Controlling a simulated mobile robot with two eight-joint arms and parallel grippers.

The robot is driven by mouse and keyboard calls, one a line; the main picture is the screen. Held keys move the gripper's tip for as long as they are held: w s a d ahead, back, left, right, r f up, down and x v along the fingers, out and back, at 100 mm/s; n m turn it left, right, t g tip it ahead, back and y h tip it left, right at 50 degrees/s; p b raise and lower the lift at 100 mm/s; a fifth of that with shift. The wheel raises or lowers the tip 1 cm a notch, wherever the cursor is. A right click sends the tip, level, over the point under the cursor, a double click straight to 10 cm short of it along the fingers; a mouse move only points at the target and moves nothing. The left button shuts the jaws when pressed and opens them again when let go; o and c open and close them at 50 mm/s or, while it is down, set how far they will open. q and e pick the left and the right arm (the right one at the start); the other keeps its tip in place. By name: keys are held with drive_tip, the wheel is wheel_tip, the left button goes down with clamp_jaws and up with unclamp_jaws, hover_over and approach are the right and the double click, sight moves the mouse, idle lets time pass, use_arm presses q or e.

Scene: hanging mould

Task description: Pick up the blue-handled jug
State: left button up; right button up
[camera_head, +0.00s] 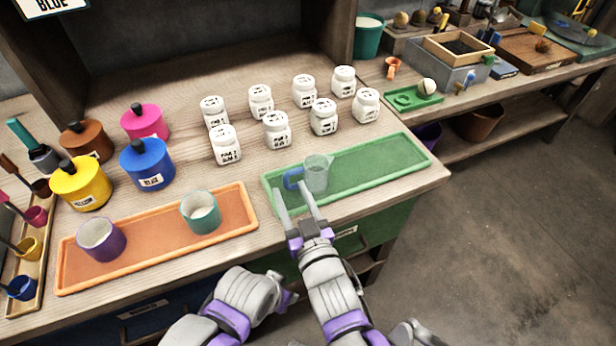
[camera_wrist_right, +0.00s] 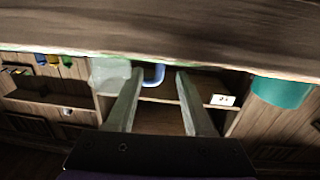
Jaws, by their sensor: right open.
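The clear jug (camera_head: 316,174) with a blue handle (camera_head: 292,179) stands upright on the left part of the green tray (camera_head: 385,165). Its handle points left. My right gripper (camera_head: 292,190) is open and empty, with its fingers reaching over the tray's front edge close to the handle. In the right wrist view, the jug (camera_wrist_right: 108,73) is beside the left finger and the blue handle (camera_wrist_right: 154,75) shows between the fingertips of the right gripper (camera_wrist_right: 158,74). I cannot tell whether they touch. My left arm is low in the head view; its jaws do not show clearly.
An orange tray (camera_head: 160,248) holds a purple cup (camera_head: 101,239) and a teal cup (camera_head: 201,211). Several white jars (camera_head: 276,130) stand behind the green tray. Coloured pots, including a blue one (camera_head: 148,163), stand at the left. The green tray's right part is empty.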

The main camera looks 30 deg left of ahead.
sight(287, 183)
drive_tip(key=x, duration=0.4)
drive_tip(key=shift+w+a+r, duration=0.1)
drive_tip(key=shift+w+a, duration=0.05)
clamp_jaws()
idle(1.2)
